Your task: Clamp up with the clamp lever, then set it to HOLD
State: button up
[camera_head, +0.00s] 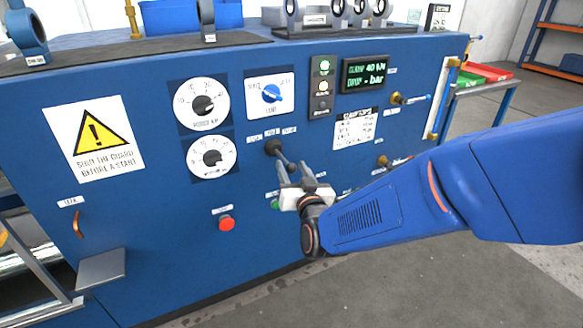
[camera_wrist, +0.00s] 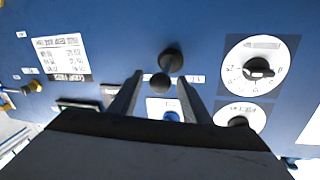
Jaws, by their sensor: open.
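The clamp lever (camera_head: 273,147) is a dark lever on the blue panel, below a row of small white labels that are too small to read. In the wrist view, the lever shows as a black round boss (camera_wrist: 171,62) and a black ball knob (camera_wrist: 160,84). My gripper (camera_head: 296,172) is in front of the panel at the lever, and its fingers partly cover it. In the wrist view, my gripper (camera_wrist: 160,88) is open, with one finger on each side of the ball knob and a visible gap on both sides. The display (camera_head: 367,72) reads about 40 kN for the clamp.
Two white dials (camera_head: 188,90) and a blue rotary switch (camera_head: 271,94) sit above and left of the lever. A red button (camera_head: 227,223) is below. A side shelf (camera_head: 101,268) juts out at lower left.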

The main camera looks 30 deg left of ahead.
jog(key=v, duration=1.6)
jog(key=shift+s, duration=0.25)
jog(key=shift+w+d+r, duration=0.1)
jog(key=shift+d, duration=0.1)
